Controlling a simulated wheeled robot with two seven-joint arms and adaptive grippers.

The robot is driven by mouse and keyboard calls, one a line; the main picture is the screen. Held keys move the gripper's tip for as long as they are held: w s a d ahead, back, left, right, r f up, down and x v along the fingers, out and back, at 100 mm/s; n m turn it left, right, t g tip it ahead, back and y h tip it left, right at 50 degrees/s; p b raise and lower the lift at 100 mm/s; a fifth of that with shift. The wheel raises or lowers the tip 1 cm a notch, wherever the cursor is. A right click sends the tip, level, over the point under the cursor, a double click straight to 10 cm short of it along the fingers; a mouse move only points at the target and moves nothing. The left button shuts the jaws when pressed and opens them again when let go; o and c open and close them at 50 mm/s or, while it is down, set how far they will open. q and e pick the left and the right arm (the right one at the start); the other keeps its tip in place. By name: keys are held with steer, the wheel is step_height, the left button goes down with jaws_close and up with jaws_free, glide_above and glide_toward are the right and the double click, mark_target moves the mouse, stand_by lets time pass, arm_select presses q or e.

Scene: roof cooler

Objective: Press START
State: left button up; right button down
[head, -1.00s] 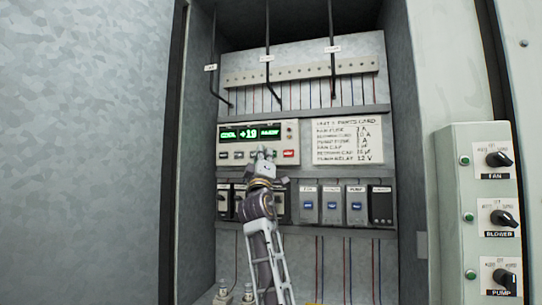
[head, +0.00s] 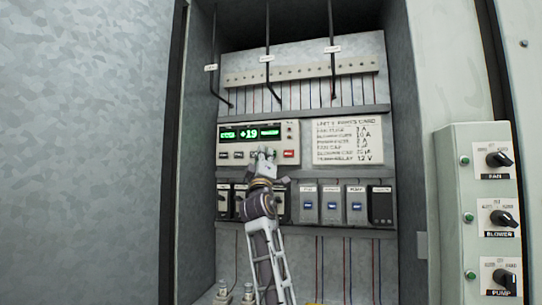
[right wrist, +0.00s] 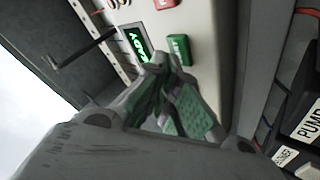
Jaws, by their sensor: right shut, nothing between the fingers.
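The control panel (head: 228,144) sits in the open cabinet, with a lit green display (head: 248,133) reading +19 in its middle. Below the display is a row of buttons with a red one (head: 289,154) at the right. My right gripper (head: 263,152) is shut and empty in front of this row, hiding part of it. In the right wrist view, the shut fingertips (right wrist: 163,66) are close beside a green button (right wrist: 178,49), whose lettering is too blurred to read. I cannot tell whether they touch it. My left gripper is not in view.
A parts card (head: 347,142) is right of the panel. Below is a row of relay modules (head: 332,205). A grey switch box (head: 453,215) with FAN, BLOWER and PUMP knobs stands at the right. Cabinet walls flank the arm on both sides.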

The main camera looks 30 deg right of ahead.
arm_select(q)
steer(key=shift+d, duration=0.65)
arm_select(e)
steer(key=shift+d, duration=0.1)
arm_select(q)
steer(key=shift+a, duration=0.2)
arm_select(e)
steer(key=shift+w, duration=0.1)
